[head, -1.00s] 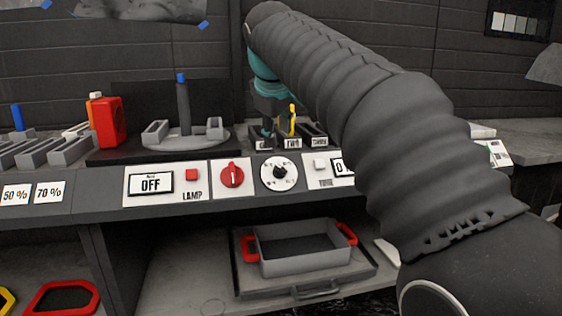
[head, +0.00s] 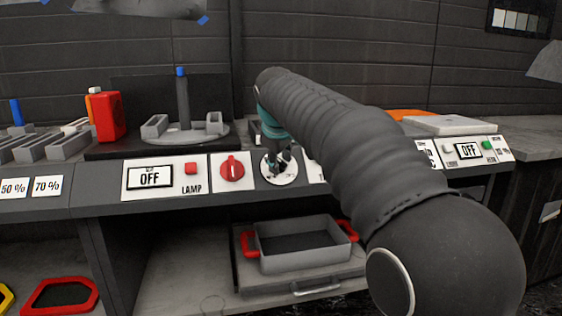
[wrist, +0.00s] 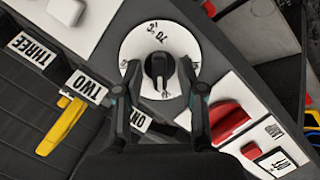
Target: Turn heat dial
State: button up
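The heat dial (wrist: 180,45) is a white round plate with black markings and a black knob (wrist: 159,70) at its centre. In the wrist view my gripper (wrist: 160,66) is open, with one finger on each side of the knob. I cannot tell whether the fingers touch it. In the head view my gripper (head: 277,163) is in front of the dial plate (head: 291,176) and hides most of the knob.
A red knob (head: 232,170) and a lamp panel reading OFF (head: 150,178) are left of the dial. A grey tray with red handles (head: 300,245) sits on the shelf below.

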jog(key=shift+c, duration=0.2)
grip_shut()
jog(key=shift+r+p, duration=0.1)
jog(key=shift+p, duration=0.4)
jog(key=shift+o, duration=0.2)
grip_release()
